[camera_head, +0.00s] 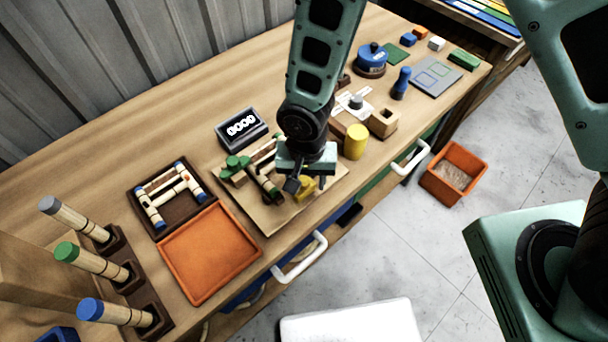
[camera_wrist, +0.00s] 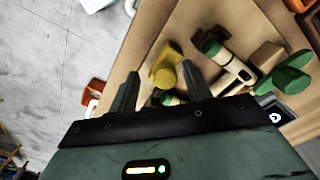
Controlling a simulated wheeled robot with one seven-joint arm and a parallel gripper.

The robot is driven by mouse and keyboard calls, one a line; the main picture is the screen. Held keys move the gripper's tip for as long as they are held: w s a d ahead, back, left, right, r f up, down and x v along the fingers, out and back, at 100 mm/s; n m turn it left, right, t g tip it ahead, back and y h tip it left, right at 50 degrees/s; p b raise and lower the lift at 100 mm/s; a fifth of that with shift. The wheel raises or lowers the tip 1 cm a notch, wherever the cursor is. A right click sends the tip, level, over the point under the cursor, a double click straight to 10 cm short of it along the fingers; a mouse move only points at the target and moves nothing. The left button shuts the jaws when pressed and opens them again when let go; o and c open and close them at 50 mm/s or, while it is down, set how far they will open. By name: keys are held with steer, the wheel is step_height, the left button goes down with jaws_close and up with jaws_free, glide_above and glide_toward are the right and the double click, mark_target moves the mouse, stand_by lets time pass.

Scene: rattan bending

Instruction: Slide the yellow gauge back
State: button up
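The yellow gauge (camera_head: 305,187) is a small yellow block on the wooden board (camera_head: 330,190), under my gripper and partly hidden by it in the head view. In the wrist view the yellow gauge (camera_wrist: 166,66) shows just beyond the gap between the fingertips. My gripper (camera_head: 306,185) points down over the board with its two fingers apart. The wrist view shows the open fingers (camera_wrist: 160,82) with a clear gap to the gauge on at least one side. I cannot tell whether either finger touches it.
A yellow cylinder (camera_head: 355,141) and a wooden block (camera_head: 383,122) stand to the right.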

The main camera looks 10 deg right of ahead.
mark_target(306, 182)
steer(key=shift+w, duration=0.15)
steer(key=shift+a+r, duration=0.1)
steer(key=shift+r, duration=0.55)
step_height(306, 182, up, 16)
steer(key=b, duration=0.2)
steer(key=shift+b, duration=0.4)
steer(key=s+d+r+n+b, duration=0.2)
steer(key=s+d+n, duration=0.7)
steer(key=s, duration=0.3)
steer(key=shift+n+y, duration=0.3)
steer(key=shift+n, duration=0.2)
stand_by(1.0)
